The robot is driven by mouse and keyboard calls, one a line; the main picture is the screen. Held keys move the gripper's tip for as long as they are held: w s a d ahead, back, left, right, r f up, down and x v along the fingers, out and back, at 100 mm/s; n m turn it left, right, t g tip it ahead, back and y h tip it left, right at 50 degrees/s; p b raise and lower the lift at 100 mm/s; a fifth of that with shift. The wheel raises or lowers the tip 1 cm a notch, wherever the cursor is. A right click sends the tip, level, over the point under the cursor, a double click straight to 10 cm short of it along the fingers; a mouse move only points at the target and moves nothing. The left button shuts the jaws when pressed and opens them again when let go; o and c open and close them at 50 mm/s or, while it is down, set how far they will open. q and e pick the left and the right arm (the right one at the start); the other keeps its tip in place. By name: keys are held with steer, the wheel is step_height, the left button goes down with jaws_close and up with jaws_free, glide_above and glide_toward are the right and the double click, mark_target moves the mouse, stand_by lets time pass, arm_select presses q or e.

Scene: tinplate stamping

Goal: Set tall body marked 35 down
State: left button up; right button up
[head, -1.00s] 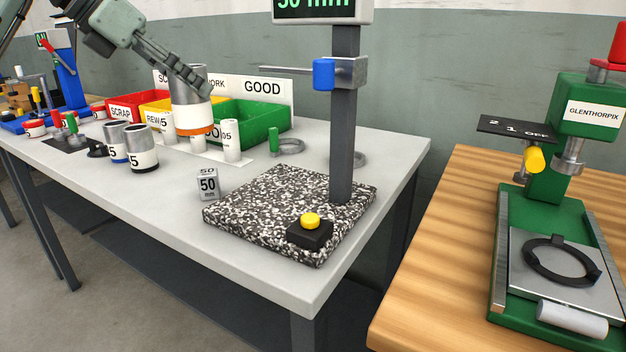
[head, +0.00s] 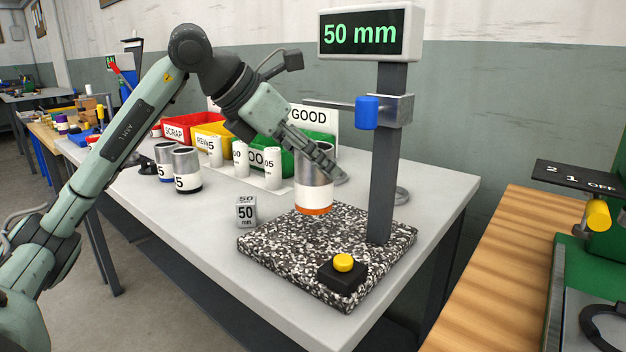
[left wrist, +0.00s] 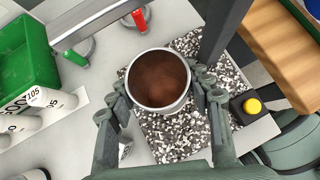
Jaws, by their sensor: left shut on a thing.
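A tall silver can-shaped body (head: 313,192) with a white band and an orange lower rim is upright in my left gripper (head: 322,163). Its number does not show. It is over the back left part of the speckled gauge plate (head: 275,257); I cannot tell whether its base touches the plate. In the left wrist view, the body's open top (left wrist: 158,78) shows a brown inside, with gripper fingers (left wrist: 160,95) on both sides of it. My right gripper is not in view.
The gauge post (head: 384,160) stands right of the body, with a blue-knobbed arm (head: 367,112) and a "50 mm" display (head: 368,34). A yellow button (head: 344,262) is at the plate's front. A 50 mm block (head: 246,211) and two cans (head: 186,172) stand left.

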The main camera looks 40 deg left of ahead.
mark_target(313, 181)
arm_select(q)
step_height(313, 181, down, 4)
steer(key=shift+r+b, duration=0.1)
steer(key=shift+b, duration=0.3)
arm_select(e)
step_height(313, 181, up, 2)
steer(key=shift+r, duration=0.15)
arm_select(q)
steer(key=o, duration=1.2)
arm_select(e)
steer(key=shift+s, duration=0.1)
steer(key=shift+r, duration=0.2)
arm_select(q)
steer(key=shift+v, duration=1.15)
steer(key=b+v, duration=0.1)
steer(key=v, duration=0.8)
steer(key=shift+s+a+r, duration=0.1)
steer(key=shift+s+r, duration=0.15)
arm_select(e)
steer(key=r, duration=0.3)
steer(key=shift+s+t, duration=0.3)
